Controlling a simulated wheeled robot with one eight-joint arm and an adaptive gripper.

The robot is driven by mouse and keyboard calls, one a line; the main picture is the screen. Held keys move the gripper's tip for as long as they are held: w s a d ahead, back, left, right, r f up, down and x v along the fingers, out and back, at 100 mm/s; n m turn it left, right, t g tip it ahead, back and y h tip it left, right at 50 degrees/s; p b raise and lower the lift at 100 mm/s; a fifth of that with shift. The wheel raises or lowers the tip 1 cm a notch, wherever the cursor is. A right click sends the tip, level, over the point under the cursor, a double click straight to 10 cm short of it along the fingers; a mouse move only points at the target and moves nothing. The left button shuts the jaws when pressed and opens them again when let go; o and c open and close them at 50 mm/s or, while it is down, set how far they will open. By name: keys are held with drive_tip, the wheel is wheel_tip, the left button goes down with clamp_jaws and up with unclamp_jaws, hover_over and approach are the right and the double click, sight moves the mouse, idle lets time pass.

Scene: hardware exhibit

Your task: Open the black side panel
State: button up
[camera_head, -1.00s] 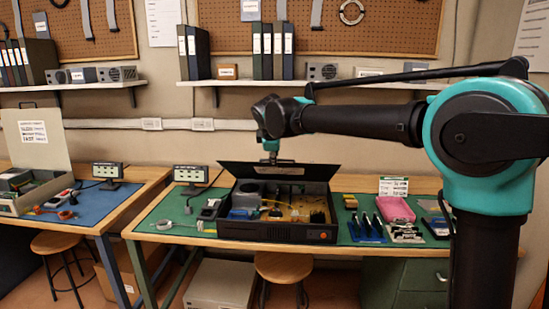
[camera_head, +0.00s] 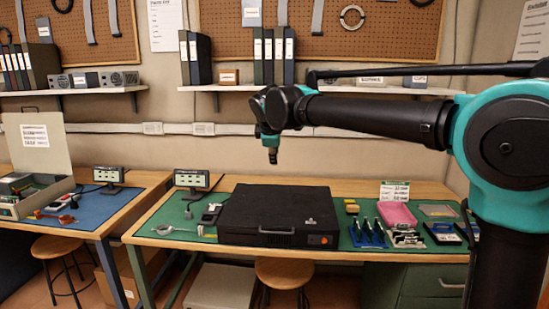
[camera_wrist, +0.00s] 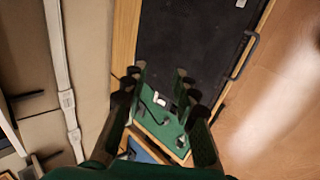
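The black case (camera_head: 278,235) lies flat on the green mat of the right bench, handle side toward me. Its black side panel (camera_head: 270,208) is the top face and lies down flat, covering the inside. A small light mark shows on the panel near its right part. In the wrist view the panel (camera_wrist: 195,30) fills the upper middle, with the case's handle (camera_wrist: 245,55) at its right edge. My gripper (camera_head: 272,157) hangs above the back edge of the case, apart from it. In the wrist view my gripper (camera_wrist: 160,88) has its fingers apart with nothing between them.
A shelf with binders (camera_head: 265,58) is behind, above the bench. A stool (camera_head: 283,272) stands in front.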

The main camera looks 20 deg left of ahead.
drive_tip(key=v, duration=1.4)
drive_tip(key=shift+s, duration=0.4)
idle(0.6)
drive_tip(key=shift+d, duration=0.15)
drive_tip(key=shift+o, duration=0.2)
drive_tip(key=a+f+t, duration=0.1)
drive_tip(key=a+f, duration=0.4)
drive_tip(key=f, duration=0.6)
drive_tip(key=t+y, duration=0.2)
drive_tip(key=t, duration=0.4)
approach(274, 232)
drive_tip(key=x, duration=1)
drive_tip(key=shift+w+f, duration=0.2)
drive_tip(key=shift+c, duration=0.6)
